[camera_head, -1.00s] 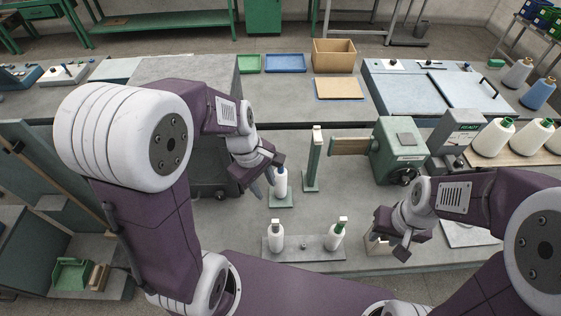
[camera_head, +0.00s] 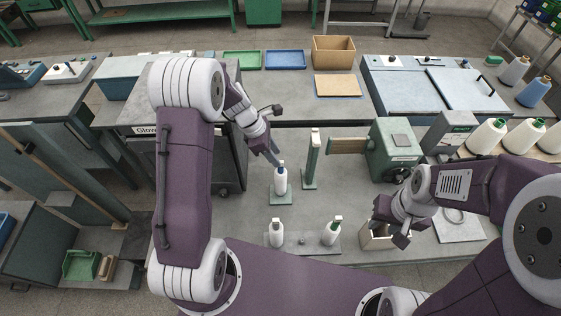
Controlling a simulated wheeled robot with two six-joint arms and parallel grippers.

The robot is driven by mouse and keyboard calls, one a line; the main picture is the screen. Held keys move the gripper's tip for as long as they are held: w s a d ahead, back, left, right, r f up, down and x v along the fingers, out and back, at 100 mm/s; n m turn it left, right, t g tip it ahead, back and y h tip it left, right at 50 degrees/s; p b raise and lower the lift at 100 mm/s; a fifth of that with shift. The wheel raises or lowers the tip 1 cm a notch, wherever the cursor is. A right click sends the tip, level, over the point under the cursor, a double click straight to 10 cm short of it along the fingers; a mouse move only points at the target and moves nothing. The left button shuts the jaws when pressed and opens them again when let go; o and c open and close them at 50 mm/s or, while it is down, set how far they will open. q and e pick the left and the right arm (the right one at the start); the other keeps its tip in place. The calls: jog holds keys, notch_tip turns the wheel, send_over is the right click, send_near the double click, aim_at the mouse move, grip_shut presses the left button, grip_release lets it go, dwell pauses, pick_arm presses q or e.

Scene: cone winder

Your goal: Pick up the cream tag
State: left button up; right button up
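I cannot make out a cream tag for certain. A small cream open box (camera_head: 378,240) stands on the bench at the right, partly hidden by my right gripper (camera_head: 389,226). That gripper hangs over the box, and its fingers are too small to tell open from shut. My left gripper (camera_head: 273,157) is just above and left of a white bobbin with a blue top (camera_head: 280,182), which stands upright on a green base (camera_head: 281,197). I cannot tell whether its fingers are apart or touch the bobbin.
A green post (camera_head: 312,158) rises right of the blue-topped bobbin. A green machine (camera_head: 394,150) and large cones (camera_head: 488,136) stand at the right. Trays and a cardboard box (camera_head: 334,52) lie behind.

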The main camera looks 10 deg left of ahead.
pick_arm(q)
jog(key=x, duration=0.2)
jog(key=shift+s+d+f, duration=0.1)
jog(key=shift+d+f, duration=0.15)
jog(key=shift+d, duration=0.1)
jog(key=shift+f, duration=0.25)
pick_arm(e)
jog(key=shift+d+r, duration=0.1)
jog(key=shift+r, duration=0.15)
pick_arm(q)
grip_shut()
pick_arm(e)
jog(key=shift+s, duration=0.1)
